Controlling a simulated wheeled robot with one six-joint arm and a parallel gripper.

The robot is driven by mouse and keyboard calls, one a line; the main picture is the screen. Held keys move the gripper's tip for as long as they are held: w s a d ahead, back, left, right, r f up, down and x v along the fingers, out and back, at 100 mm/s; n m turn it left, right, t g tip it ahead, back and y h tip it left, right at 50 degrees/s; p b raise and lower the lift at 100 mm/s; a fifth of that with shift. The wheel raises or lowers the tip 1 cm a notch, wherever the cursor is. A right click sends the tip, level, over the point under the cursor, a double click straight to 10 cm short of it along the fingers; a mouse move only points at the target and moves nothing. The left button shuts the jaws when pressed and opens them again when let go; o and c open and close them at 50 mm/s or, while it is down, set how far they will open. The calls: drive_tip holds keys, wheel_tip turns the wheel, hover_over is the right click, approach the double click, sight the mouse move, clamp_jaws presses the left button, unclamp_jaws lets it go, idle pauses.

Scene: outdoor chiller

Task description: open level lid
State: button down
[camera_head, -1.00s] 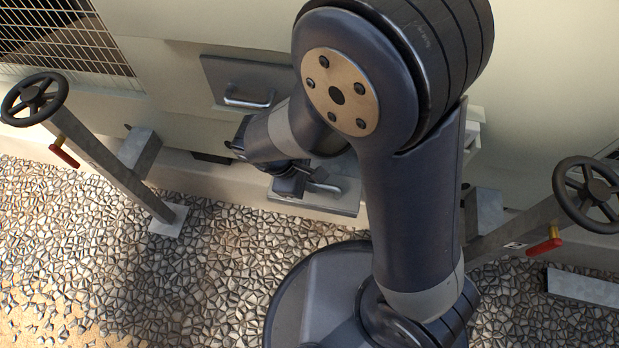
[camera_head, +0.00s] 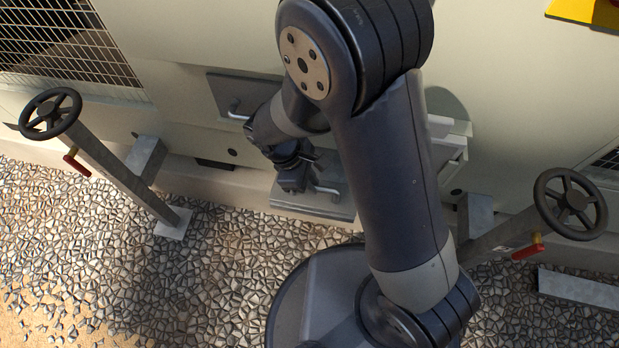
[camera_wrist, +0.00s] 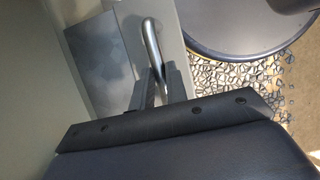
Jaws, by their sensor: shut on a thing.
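The lid is a grey flat plate (camera_head: 343,210) low on the pale housing, with a bent metal bar handle (camera_head: 328,190). My gripper (camera_head: 296,178) is at this handle, and my arm hides part of the lid. In the wrist view, the dark fingers (camera_wrist: 159,86) are shut on the lower end of the silver handle (camera_wrist: 152,45). The lid's grey face also shows in the wrist view (camera_wrist: 130,28). I cannot tell clearly how far the lid is tilted.
A second grey panel (camera_head: 222,90) with a handle is on the housing above. Handwheels stand at left (camera_head: 49,113) and right (camera_head: 571,202) on slanted posts. A grille (camera_head: 60,45) is at upper left. Gravel (camera_head: 110,265) covers the open ground at left.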

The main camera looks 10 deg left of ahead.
drive_tip(key=shift+w+r+g+p, duration=0.2)
drive_tip(key=shift+w+g+p, duration=0.1)
drive_tip(key=shift+g+p, duration=0.15)
drive_tip(key=c, duration=1.4)
unclamp_jaws()
drive_tip(key=shift+s+f+b, duration=0.1)
drive_tip(key=shift+f+b, duration=0.05)
drive_tip(key=shift+b, duration=0.15)
